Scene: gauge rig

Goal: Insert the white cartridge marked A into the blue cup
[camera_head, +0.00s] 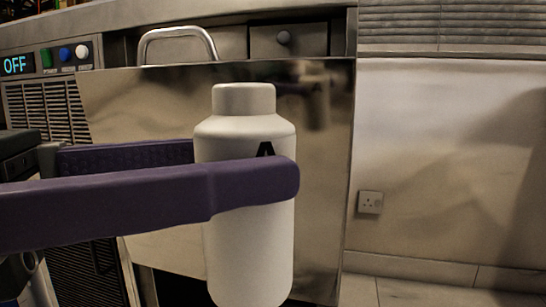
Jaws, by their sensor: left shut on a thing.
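The white cartridge (246,250) is a bottle-shaped cylinder with a narrower cap. A black letter A shows on its upper body, partly covered by a gripper finger. My left gripper (245,175) comes in from the left and is shut on the cartridge, one purple finger in front and one behind. The cartridge is upright, and its lower end reaches the bottom of the picture. I do not see the blue cup. My right gripper is not in view.
Behind stands a metal cabinet with a shiny panel (325,200), a curved handle (178,33) and a control panel reading OFF (17,65). A wall socket (370,202) is at right. The space right of the cartridge looks clear.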

